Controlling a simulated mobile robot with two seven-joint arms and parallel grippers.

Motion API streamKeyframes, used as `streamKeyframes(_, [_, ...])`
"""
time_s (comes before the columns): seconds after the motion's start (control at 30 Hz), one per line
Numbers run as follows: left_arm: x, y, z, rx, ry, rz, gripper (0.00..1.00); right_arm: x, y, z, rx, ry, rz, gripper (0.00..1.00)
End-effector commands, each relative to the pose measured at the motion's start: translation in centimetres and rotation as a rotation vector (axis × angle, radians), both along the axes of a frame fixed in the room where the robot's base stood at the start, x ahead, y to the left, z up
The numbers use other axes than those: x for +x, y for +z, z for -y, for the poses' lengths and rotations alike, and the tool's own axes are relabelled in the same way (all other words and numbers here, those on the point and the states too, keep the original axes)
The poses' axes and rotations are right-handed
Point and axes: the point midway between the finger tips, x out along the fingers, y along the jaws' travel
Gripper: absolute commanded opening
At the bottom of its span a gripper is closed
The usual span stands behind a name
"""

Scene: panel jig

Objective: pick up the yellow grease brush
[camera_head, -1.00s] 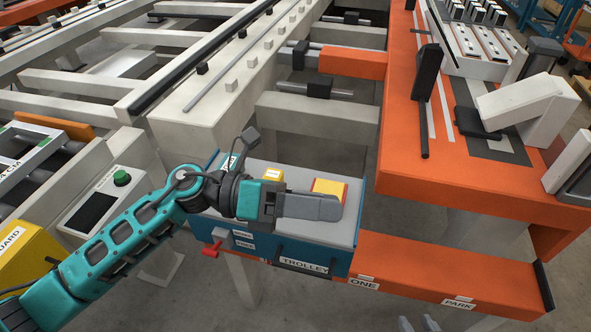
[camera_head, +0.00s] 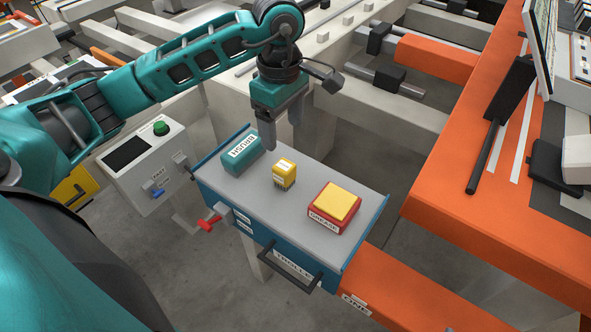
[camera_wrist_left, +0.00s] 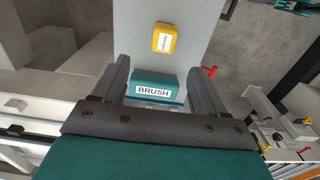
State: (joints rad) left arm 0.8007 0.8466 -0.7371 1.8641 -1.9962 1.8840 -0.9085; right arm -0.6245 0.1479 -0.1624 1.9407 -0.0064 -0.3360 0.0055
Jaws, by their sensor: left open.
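The yellow grease brush (camera_head: 284,173) stands as a small labelled block in the middle of the grey trolley top (camera_head: 266,215). In the left wrist view the yellow brush (camera_wrist_left: 164,38) lies beyond my fingertips, near the top. My left gripper (camera_head: 283,136) is open and empty, pointing down above the trolley top, behind the brush and apart from it. In the left wrist view my open fingers (camera_wrist_left: 160,72) appear on either side of a teal block marked BRUSH (camera_wrist_left: 153,88). My right gripper is not in view.
The teal BRUSH block (camera_head: 242,155) stands at the trolley's left end. A red GREASE box with a yellow top (camera_head: 334,207) stands to the brush's right. Blue side rims (camera_head: 366,236) edge the trolley. An orange table (camera_head: 480,205) is at the right, a control box (camera_head: 147,165) at the left.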

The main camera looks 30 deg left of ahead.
Motion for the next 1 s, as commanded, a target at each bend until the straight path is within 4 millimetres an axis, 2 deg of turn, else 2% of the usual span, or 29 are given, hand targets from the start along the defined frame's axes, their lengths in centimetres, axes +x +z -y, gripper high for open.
streamKeyframes(0.3, [-0.2, -5.8, 0.1, -0.003, 0.0, -0.005, 0.72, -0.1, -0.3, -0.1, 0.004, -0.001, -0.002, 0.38])
streamKeyframes(0.57, [-0.2, -7.9, 0.3, -0.005, -0.001, -0.004, 0.72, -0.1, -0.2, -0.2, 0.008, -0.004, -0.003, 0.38])
streamKeyframes(0.8, [-0.6, -11.4, 0.6, -0.005, 0.0, -0.004, 0.72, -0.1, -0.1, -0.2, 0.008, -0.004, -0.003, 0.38])
streamKeyframes(1.0, [-0.5, -12.4, 0.6, -0.004, 0.0, -0.001, 0.72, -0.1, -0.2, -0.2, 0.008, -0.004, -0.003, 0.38])
